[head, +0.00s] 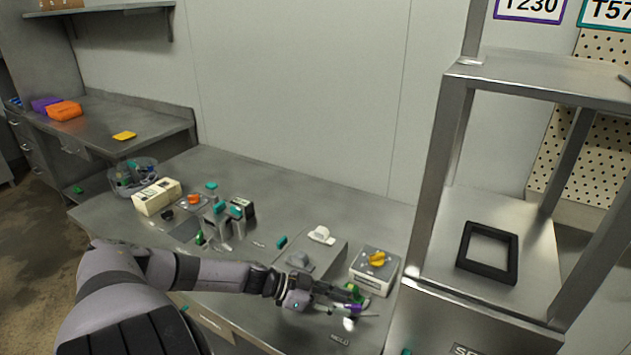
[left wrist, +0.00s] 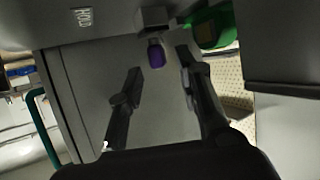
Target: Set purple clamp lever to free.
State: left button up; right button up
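The purple clamp lever (head: 352,309) is at the front right of the steel bench, just beyond the fingers of my left gripper (head: 326,303). In the left wrist view the lever's purple end (left wrist: 156,54) hangs from a grey block (left wrist: 153,19). It lies between the lines of the two fingers of my left gripper (left wrist: 159,68), near their tips. The fingers stand apart, and I see no contact with the lever. A HOLD label (left wrist: 84,17) is beside it; the lever's full pose is partly hidden. My right gripper is not in view.
A green part (head: 353,292) is close beside the lever, and it also shows in the left wrist view (left wrist: 213,31). A box with a yellow knob (head: 376,259) stands behind. A steel frame (head: 437,190) rises on the right. Several small fixtures fill the bench's left.

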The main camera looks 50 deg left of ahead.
pick_arm(q)
jog(key=v, duration=0.8)
jog(key=shift+s+a, duration=0.1)
jog(key=shift+c, duration=0.5)
